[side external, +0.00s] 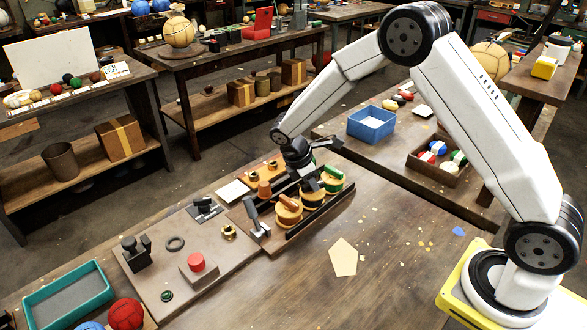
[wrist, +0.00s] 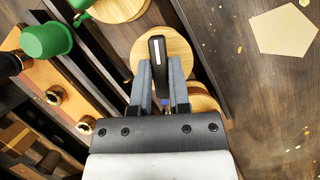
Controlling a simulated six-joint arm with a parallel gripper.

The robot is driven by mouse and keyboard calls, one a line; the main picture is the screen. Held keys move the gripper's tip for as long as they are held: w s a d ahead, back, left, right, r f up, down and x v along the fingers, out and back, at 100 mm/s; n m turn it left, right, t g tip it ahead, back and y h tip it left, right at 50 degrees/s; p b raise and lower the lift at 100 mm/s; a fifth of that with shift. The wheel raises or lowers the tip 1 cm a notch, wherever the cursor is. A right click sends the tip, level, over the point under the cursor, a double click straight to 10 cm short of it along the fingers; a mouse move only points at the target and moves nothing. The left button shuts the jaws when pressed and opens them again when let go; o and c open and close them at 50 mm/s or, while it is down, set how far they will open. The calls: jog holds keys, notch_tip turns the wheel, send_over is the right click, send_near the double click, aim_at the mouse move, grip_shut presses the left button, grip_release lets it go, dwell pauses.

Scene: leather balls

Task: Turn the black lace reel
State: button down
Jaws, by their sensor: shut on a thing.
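The black lace reel is a round pale wooden disc (wrist: 184,52) with a black bar handle (wrist: 157,48) bearing a white line. In the side view the black lace reel (side external: 313,197) sits in the row between two other reels, partly hidden by my gripper. My gripper (wrist: 160,64) has its two grey fingers on either side of the black handle, shut on it. In the side view my gripper (side external: 309,179) reaches down onto the reel from above. The handle's lower part is hidden between the fingers.
The green-handled reel (side external: 332,180) and orange-handled reel (side external: 288,210) stand close on either side. Dark rails flank the row. The bench around the pale pentagon (side external: 343,257) is mostly clear.

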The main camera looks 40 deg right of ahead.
jog(key=m+g+y, duration=0.1)
jog(key=m, duration=0.3)
jog(key=shift+w+m, duration=0.1)
jog(key=shift+m, duration=0.2)
jog(key=m, duration=0.2)
jog(key=m+g+y, duration=0.1)
jog(key=m, duration=0.1)
jog(key=shift+y, duration=0.3)
jog(key=shift+m, duration=0.3)
jog(key=c, duration=0.6)
grip_release()
jog(key=shift+d, duration=0.1)
jog(key=shift+v, duration=3.9)
